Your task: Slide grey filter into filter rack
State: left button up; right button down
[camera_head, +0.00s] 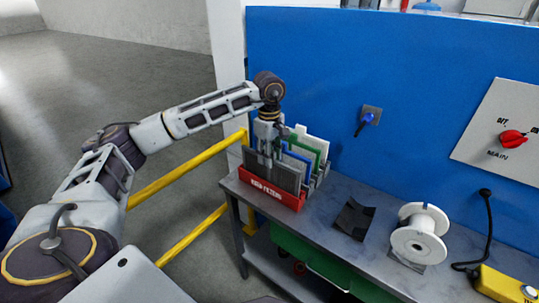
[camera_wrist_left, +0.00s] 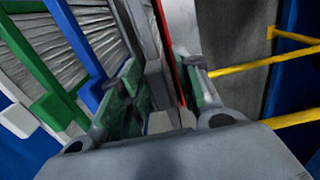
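The grey filter (camera_head: 278,174) stands upright at the front of the red filter rack (camera_head: 272,194). Its lower part is hidden behind the rack's red front, so I cannot tell how deep it sits. My left gripper (camera_head: 266,152) points down at the grey filter's top. In the left wrist view its two green-padded fingers (camera_wrist_left: 162,95) are apart, one on each side of a grey upright part. Contact with this part is not clear. Blue (camera_head: 296,160), green (camera_head: 319,148) and white filters stand behind the grey one. My right gripper is not in view.
The rack is at the left end of a grey table (camera_head: 320,222), beside a yellow railing (camera_head: 190,167) and a blue wall panel. A black bracket-like piece (camera_head: 353,219), a white spool (camera_head: 418,236) and a yellow box with a cable lie to the right.

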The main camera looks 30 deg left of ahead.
pick_arm(q)
jog(key=shift+r, duration=0.1)
jog(key=shift+r, duration=0.1)
jog(key=shift+r, duration=0.5)
notch_tip(320, 180, up, 11)
jog(key=shift+f, duration=0.15)
dwell(0.3)
dwell(1.1)
notch_tip(320, 180, up, 9)
jog(key=p, duration=0.9)
jog(key=shift+r+p, duration=0.55)
jog(key=shift+r, duration=0.05)
